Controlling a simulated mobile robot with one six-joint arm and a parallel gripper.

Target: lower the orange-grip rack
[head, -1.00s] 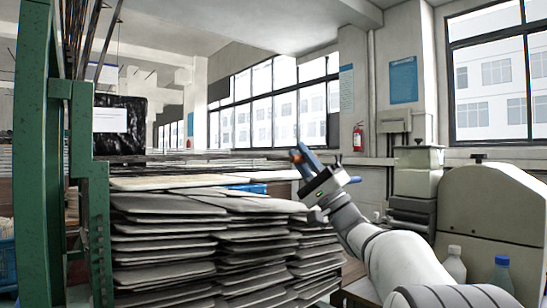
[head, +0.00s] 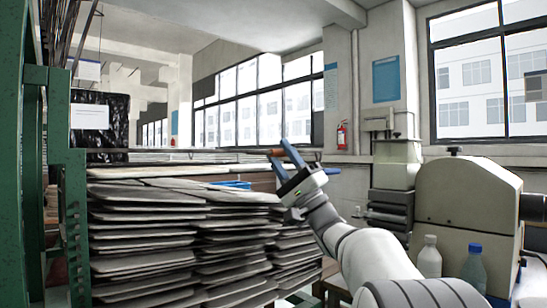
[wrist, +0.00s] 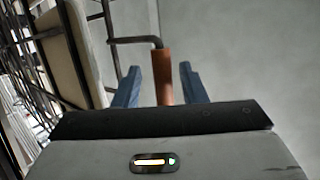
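The orange grip (wrist: 163,76) is a short cylinder on the end of a bent dark metal rod (wrist: 132,40) in the wrist view. My gripper (wrist: 160,84) is open, with its two blue fingers on either side of the grip. A gap shows between each finger and the grip. In the head view my gripper (head: 281,155) is raised at the right end of the stacked panels, and a small part of the orange grip (head: 275,153) shows at its fingers. Most of the rack is hidden or hard to make out in the head view.
Stacked grey panels (head: 190,240) fill the middle left, beside a green metal frame (head: 72,200). A beige machine (head: 465,200) and two bottles (head: 429,257) stand at the right. Dark bars (wrist: 40,45) and a pale panel (wrist: 66,50) lie left of my gripper in the wrist view.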

